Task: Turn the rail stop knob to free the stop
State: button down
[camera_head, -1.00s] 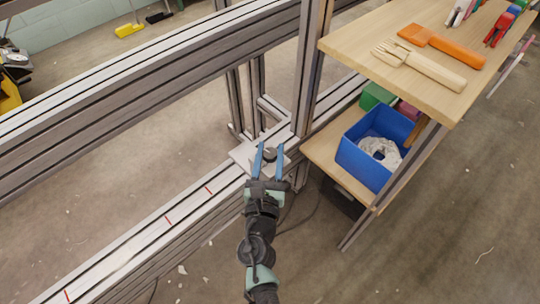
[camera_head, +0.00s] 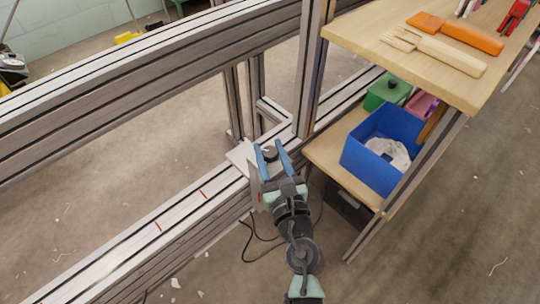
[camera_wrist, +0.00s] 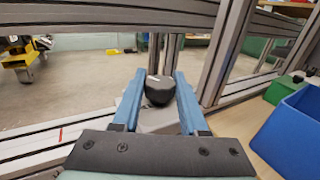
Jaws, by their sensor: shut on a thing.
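The rail stop knob (camera_head: 270,154) is a dark round knob on a pale plate, the rail stop (camera_head: 240,155), which sits on the lower aluminium rail beside an upright post. In the wrist view the knob (camera_wrist: 159,90) stands between the two blue fingers near their tips. My gripper (camera_head: 271,150) reaches the knob from the front and is shut on it. The fingers hide the knob's sides and part of the plate. The knob's turn angle cannot be told.
The lower rail (camera_head: 150,235) carries red marks and runs to the lower left. A wooden shelf unit (camera_head: 335,60) stands close on the right, with a blue bin (camera_head: 375,165) and a green box (camera_head: 385,92) on its lower board. A dark cable lies below my arm.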

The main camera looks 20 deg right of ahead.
jog(key=n+y+b, duration=0.1)
jog(key=y, duration=0.1)
jog(key=n+y+b, duration=0.1)
jog(key=n+y, duration=0.1)
jog(key=shift+d+f+y+b, duration=0.15)
jog(key=shift+d+y+b, duration=0.05)
jog(key=shift+y+b, duration=0.2)
jog(key=n+y+b, duration=0.1)
jog(key=y, duration=0.1)
jog(key=n+g+y+b, duration=0.1)
jog(key=n+y, duration=0.1)
jog(key=y, duration=0.1)
jog(key=shift+d+n, duration=0.1)
jog(key=shift+n, duration=0.2)
jog(key=n+g+y+b, duration=0.3)
jog(key=y+b, duration=0.1)
jog(key=shift+f+y, duration=0.15)
jog(key=shift+y, duration=0.15)
jog(key=n+g+y+b, duration=0.2)
jog(key=b, duration=0.1)
jog(key=shift+a, duration=0.25)
jog(key=shift+r+g, duration=0.2)
jog(key=shift+g, duration=0.2)
jog(key=shift+a, duration=0.1)
jog(key=shift+c, duration=2.2)
grip_release()
jog(key=shift+r, duration=0.15)
